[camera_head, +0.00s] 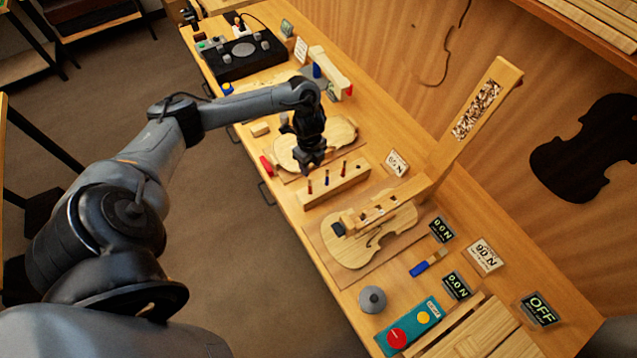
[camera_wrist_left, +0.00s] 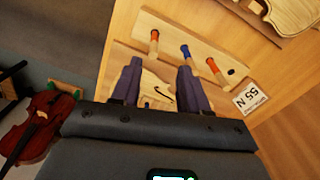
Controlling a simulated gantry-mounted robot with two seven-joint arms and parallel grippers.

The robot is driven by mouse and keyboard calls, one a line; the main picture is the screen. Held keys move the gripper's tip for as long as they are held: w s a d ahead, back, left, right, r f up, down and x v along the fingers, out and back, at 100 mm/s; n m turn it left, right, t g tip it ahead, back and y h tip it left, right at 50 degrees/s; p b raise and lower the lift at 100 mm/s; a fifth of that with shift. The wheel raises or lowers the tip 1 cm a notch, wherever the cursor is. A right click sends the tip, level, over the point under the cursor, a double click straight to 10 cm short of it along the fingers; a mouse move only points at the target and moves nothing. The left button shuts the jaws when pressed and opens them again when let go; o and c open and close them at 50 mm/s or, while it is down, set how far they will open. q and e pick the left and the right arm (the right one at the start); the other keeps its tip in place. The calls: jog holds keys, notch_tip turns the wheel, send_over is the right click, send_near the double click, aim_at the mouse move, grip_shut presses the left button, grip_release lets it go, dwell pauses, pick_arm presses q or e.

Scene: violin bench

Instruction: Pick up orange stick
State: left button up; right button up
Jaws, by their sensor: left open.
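Two orange-topped sticks stand upright in a wooden rack (camera_head: 350,184), with a blue-topped stick (camera_head: 327,179) between them. The orange sticks look red in the head view, one near the left end (camera_head: 310,187) and one towards the right (camera_head: 343,168). In the left wrist view, one orange stick (camera_wrist_left: 154,44) stands just beyond the gap between my fingers, the blue one (camera_wrist_left: 186,52) is beyond the right finger, and the other orange one (camera_wrist_left: 213,66) is farther right. My left gripper (camera_head: 308,168) is open and empty, pointing down just behind the rack. My right gripper is not in view.
A violin plate (camera_head: 342,135) lies behind the rack and a clamped violin body (camera_head: 368,250) lies in front. A small sign (camera_head: 397,163) stands to the right. A red-button panel (camera_head: 411,327), a grey knob (camera_head: 372,299) and several displays occupy the near bench.

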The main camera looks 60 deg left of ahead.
aim_at(310, 183)
pick_arm(q)
jog(key=f, duration=0.3)
jog(key=shift+s+d+f, duration=0.1)
jog(key=shift+s+f, duration=0.3)
jog(key=shift+d+f, duration=0.1)
jog(key=shift+f, duration=2.9)
grip_shut()
